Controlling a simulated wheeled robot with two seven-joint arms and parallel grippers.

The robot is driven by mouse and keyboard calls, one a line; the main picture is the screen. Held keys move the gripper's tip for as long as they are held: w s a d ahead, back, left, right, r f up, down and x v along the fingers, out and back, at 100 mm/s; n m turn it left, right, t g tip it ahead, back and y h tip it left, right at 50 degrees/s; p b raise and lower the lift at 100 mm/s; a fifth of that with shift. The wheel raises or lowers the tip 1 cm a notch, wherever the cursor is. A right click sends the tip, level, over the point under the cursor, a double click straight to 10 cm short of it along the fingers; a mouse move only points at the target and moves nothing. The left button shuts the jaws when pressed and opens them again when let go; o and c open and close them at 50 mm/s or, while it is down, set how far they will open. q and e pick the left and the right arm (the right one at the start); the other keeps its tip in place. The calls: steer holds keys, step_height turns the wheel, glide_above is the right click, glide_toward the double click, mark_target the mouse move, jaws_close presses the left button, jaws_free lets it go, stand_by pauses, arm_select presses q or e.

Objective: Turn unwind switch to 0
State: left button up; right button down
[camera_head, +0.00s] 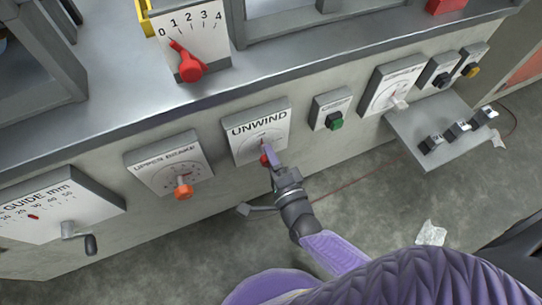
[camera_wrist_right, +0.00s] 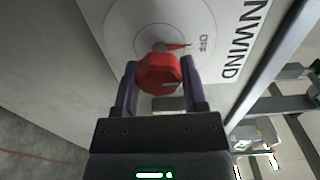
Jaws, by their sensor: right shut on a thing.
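The UNWIND panel (camera_head: 241,145) is a white plate with a round dial on the front of the grey machine, at the middle of the head view. Its red switch (camera_head: 264,159) is partly covered by my right gripper (camera_head: 270,156). In the right wrist view the red knob (camera_wrist_right: 159,74) sits between the two purple fingers of my right gripper (camera_wrist_right: 160,80), which are shut on it. The red pointer (camera_wrist_right: 178,46) points towards the printed OFF mark (camera_wrist_right: 203,44). Other dial marks are hidden or too small to read. My left gripper is not in view.
The UPPER BRAKE panel (camera_head: 150,173) with an orange knob (camera_head: 183,188) is to the left. A green button (camera_head: 335,120) is to the right, with another dial panel (camera_head: 378,96) beyond it. A red lever (camera_head: 190,68) stands above. Open floor lies below the panels.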

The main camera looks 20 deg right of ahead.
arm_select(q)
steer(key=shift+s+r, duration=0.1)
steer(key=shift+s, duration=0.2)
